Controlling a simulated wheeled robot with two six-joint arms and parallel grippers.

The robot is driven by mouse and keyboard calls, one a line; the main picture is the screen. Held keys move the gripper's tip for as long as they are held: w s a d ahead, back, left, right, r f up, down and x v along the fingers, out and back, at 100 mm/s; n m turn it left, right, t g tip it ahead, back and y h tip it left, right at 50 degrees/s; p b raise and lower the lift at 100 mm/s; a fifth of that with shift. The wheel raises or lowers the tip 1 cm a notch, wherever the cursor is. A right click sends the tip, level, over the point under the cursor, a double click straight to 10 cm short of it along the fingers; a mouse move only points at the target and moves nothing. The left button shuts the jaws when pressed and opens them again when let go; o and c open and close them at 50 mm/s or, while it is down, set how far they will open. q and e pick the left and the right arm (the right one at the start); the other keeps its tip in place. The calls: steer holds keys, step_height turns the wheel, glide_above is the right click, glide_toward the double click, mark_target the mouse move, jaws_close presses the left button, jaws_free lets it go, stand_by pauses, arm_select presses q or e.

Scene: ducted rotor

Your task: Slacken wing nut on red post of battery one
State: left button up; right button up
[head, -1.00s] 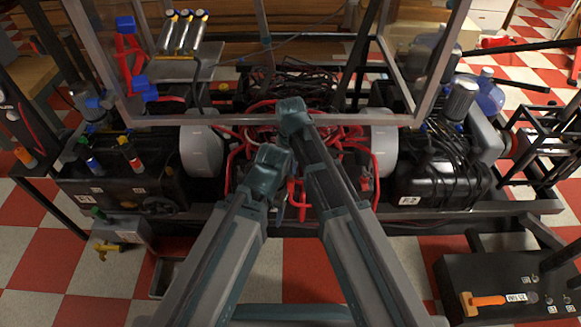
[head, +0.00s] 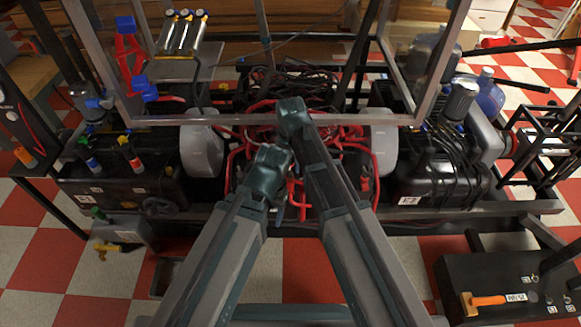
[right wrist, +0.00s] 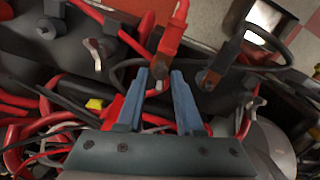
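In the right wrist view my right gripper (right wrist: 160,76) is open, with two blue fingers apart over a dark box-like body. A red cable clamp (right wrist: 172,38) lies just beyond the fingertips, its lower end close to the gap between them. A black clamp (right wrist: 224,62) sits to the right of the fingers. A silver wing-shaped piece (right wrist: 97,54) stands on the dark surface to the left. I cannot clearly make out a wing nut on a red post between the fingers. In the head view the right gripper (head: 281,208) is mostly hidden behind my arms; the left gripper is hidden.
Red cables (head: 330,140) crowd the middle of the frame. Grey cylinders (head: 201,150) and (head: 383,150) flank them. A metal frame bar (head: 240,119) crosses above. A black box with an orange-handled hammer (head: 490,299) stands at lower right; a small tray (head: 152,291) is at lower left.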

mark_target(290, 170)
steer(key=shift+r, duration=0.15)
step_height(290, 170, up, 14)
steer(key=p, duration=1.3)
steer(key=shift+f+p, duration=0.25)
steer(key=shift+p, duration=0.15)
steer(key=s+d+r+p, duration=0.3)
steer(key=s+r+p, duration=0.5)
steer(key=r+p, duration=0.4)
steer(key=s+d+r+h+p, duration=0.1)
steer(key=s+d+r+p, duration=0.2)
steer(key=s+r+p, duration=0.6)
step_height(290, 170, up, 3)
steer(key=p, duration=0.2)
steer(key=shift+n+p, duration=0.4)
steer(key=shift+d, duration=0.1)
